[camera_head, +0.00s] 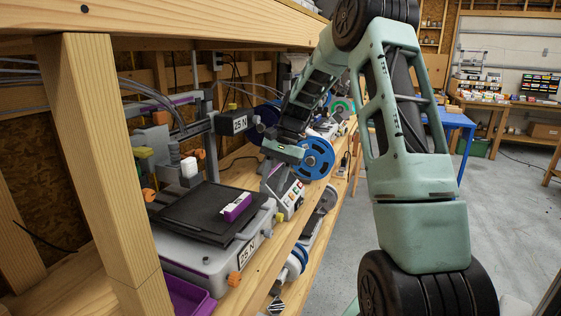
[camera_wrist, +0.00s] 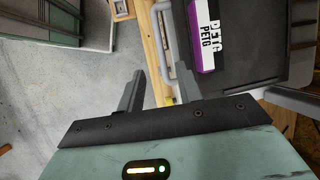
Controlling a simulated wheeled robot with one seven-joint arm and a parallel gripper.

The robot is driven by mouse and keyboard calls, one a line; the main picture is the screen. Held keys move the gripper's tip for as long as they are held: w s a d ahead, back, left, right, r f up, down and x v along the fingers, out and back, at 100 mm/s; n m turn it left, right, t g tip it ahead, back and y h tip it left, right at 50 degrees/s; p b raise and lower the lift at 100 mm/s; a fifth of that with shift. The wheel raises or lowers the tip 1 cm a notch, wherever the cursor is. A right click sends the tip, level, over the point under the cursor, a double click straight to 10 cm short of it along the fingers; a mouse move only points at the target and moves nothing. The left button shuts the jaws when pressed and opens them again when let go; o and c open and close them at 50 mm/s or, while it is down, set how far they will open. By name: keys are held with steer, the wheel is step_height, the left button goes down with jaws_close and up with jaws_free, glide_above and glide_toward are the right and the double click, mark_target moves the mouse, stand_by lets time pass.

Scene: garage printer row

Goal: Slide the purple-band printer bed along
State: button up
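The printer with a purple band (camera_head: 168,102) on its upper rail stands on the wooden shelf. Its black bed (camera_head: 190,212) also fills the upper right of the wrist view (camera_wrist: 243,75). A purple-and-white box (camera_head: 237,207) lies on the bed; it reads PETG in the wrist view (camera_wrist: 207,38). A light grey handle (camera_wrist: 165,40) runs along the bed's edge. My gripper (camera_wrist: 160,72) is open, with its two fingers apart and the handle's lower end showing between them. I cannot tell whether the fingers are around the handle or above it. In the head view my gripper (camera_head: 272,178) is partly hidden.
A wooden post (camera_head: 105,165) stands close on the left. A purple bin (camera_head: 187,297) sits below the printer's front. A blue spool (camera_head: 317,158) and other printers stand farther along the shelf. Concrete floor (camera_head: 515,200) is open on the right.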

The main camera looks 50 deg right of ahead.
steer(key=v, duration=0.6)
steer(key=shift+r, duration=0.3)
steer(key=s+a+f+n+t+h, duration=0.1)
steer(key=s+a+f+n+h, duration=0.2)
steer(key=a, duration=0.4)
steer(key=s+a+f+n, duration=0.3)
steer(key=s+a+n, duration=0.25)
steer(key=a, duration=0.25)
steer(key=s+a+f+n+t+h, duration=0.1)
steer(key=s+a+f+n+h, duration=0.1)
steer(key=s+a+n, duration=0.4)
steer(key=s+a+n+g, duration=0.1)
steer(key=s+a+n, duration=0.2)
steer(key=a, duration=0.7)
steer(key=s+a+r+n+g, duration=0.1)
steer(key=s+a+n, duration=0.2)
steer(key=s+a, duration=0.5)
steer(key=shift+a+r+n+y, duration=0.25)
steer(key=shift+a+n+y, duration=0.1)
steer(key=shift+a, duration=0.5)
steer(key=shift+s, duration=0.1)
